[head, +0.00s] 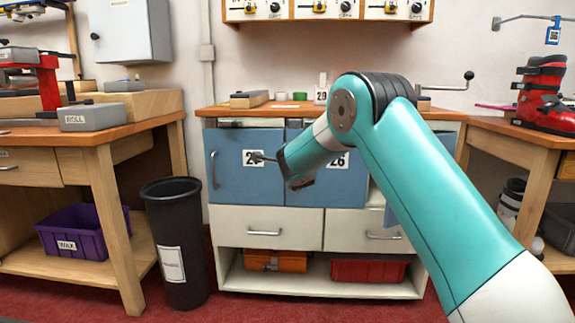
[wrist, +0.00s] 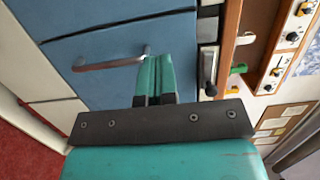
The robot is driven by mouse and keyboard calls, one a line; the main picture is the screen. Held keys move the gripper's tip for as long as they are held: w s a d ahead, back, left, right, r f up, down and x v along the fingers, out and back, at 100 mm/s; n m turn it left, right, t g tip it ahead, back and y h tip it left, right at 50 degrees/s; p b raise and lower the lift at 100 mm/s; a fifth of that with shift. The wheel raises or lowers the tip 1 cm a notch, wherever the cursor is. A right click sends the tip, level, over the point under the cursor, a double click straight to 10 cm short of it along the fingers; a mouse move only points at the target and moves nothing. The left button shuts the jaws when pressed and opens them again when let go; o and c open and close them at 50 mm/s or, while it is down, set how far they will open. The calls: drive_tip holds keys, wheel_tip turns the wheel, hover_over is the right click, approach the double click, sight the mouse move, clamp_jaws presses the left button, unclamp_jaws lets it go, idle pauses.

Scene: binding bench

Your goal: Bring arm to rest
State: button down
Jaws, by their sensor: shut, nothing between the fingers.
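My arm (head: 425,190) is teal and reaches from the lower right up to a bent joint, then down and left. My gripper (head: 258,156) is in front of the blue cabinet doors, its tip overlapping the label on the left door (head: 231,185). In the wrist view my gripper (wrist: 154,58) has its two green fingers together, shut and empty. A blue front with a bar handle (wrist: 98,63) lies beyond the fingers; whether they touch it I cannot tell.
A bench (head: 205,112) tops the cabinet. A black bin (head: 176,215) stands left of it. A left workbench (head: 105,150) holds a grey box marked ROLL (head: 92,117). A red boot (head: 541,95) stands on the right table. My arm hides part of the cabinet's right side.

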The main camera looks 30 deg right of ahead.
drive_tip(key=s+a+f+n+g+y, duration=0.1)
drive_tip(key=s+a+n+g+y, duration=0.3)
drive_tip(key=s+a+n, duration=0.65)
drive_tip(key=s+a+f+n+g+y, duration=0.1)
drive_tip(key=s+a+n+g+y, duration=0.55)
drive_tip(key=s, duration=0.85)
drive_tip(key=s+a+n+g, duration=0.2)
drive_tip(key=s+a+n, duration=0.15)
drive_tip(key=s, duration=0.45)
drive_tip(key=s+a+n+g+p, duration=0.15)
drive_tip(key=s+n, duration=0.25)
drive_tip(key=s, duration=0.4)
drive_tip(key=s+a+n+g, duration=0.2)
drive_tip(key=s+a+n, duration=0.15)
drive_tip(key=s, duration=0.45)
wheel_tip(320, 180, up, 38)
drive_tip(key=s+n+p, duration=0.1)
drive_tip(key=p, duration=3.7)
drive_tip(key=shift+s+d+g, duration=0.15)
drive_tip(key=shift+d+g, duration=0.2)
drive_tip(key=shift+g, duration=0.05)
drive_tip(key=shift+f, duration=0.15)
